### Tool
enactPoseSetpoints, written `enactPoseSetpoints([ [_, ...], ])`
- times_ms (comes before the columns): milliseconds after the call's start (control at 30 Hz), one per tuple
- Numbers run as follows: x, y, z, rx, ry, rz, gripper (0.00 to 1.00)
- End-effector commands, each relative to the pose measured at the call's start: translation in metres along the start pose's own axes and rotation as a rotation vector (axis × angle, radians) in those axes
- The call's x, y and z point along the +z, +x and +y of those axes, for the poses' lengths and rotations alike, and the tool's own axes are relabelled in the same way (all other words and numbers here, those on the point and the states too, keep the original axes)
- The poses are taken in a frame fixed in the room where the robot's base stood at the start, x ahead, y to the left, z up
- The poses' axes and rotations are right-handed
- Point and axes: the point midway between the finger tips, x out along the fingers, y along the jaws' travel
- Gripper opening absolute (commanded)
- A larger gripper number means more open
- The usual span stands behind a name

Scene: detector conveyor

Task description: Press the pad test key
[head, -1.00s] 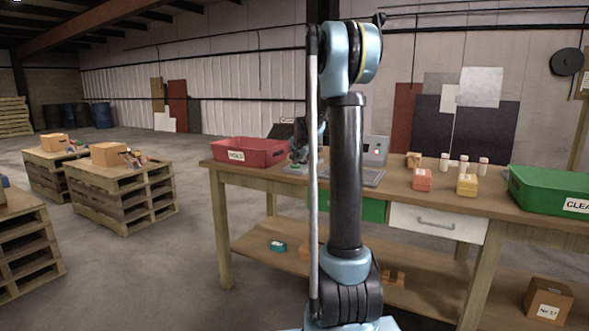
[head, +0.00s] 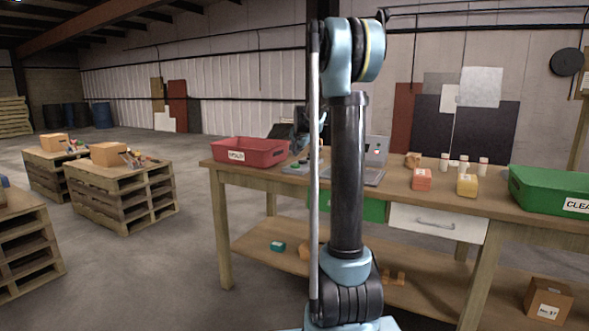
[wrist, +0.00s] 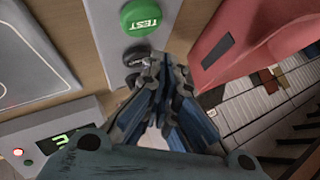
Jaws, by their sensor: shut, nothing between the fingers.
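The round green key marked TEST (wrist: 143,17) sits on a light grey pad (wrist: 112,20) near the top of the wrist view. Two dark round knobs (wrist: 135,56) lie below it on the same pad. My gripper (wrist: 150,72) is shut and empty. Its tips overlap the knobs in the wrist view, apart from the green key; I cannot tell if they touch anything. In the head view the pad (head: 294,168) lies on the bench between the red bin and the laptop-like device, and my arm hides most of my gripper.
The red bin (head: 248,152) stands close beside the pad. A grey device (head: 372,160) with a red light is on its other side. Orange and yellow blocks, white bottles and a green bin (head: 552,188) stand further right on the bench (head: 400,194).

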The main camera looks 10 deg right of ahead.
Motion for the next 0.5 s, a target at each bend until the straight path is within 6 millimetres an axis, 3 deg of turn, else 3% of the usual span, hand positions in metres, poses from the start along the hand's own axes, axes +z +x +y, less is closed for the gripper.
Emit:
enactPoseSetpoints([
  [500,-0.014,-0.019,-0.014,0.000,0.000,0.000,0.00],
])
